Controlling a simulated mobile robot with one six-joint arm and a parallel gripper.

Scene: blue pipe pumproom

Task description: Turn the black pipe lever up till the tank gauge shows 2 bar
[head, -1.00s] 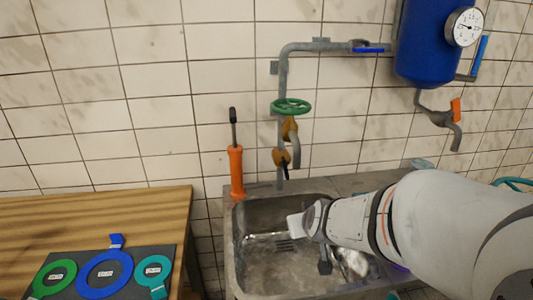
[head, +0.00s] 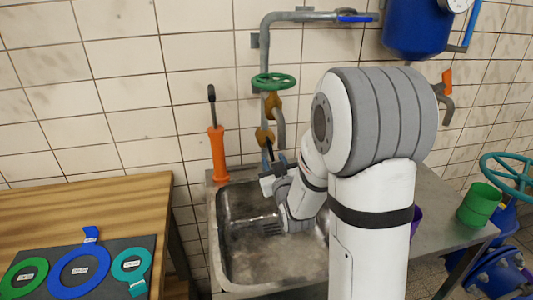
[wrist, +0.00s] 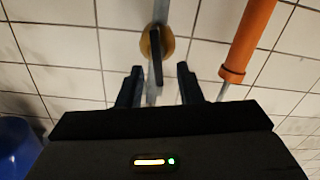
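The black pipe lever (head: 269,153) sits on a brass valve body (head: 264,137) low on the grey wall pipe. In the wrist view, the black lever (wrist: 156,55) lies just ahead of the gap between my fingers. My gripper (wrist: 159,76) is open, its two dark fingers apart on either side of the lever's line. I cannot tell whether they touch it. In the head view my gripper (head: 269,172) is just below the lever, over the sink's back edge. The tank gauge (head: 457,4) is cut off at the top, so its reading cannot be seen.
A green handwheel (head: 273,82) and another brass fitting are above the lever. An orange hand pump (head: 217,154) stands close to its left. The blue tank (head: 416,28) hangs upper right. The sink (head: 240,265) is below. A green cup (head: 480,204) stands on the right counter.

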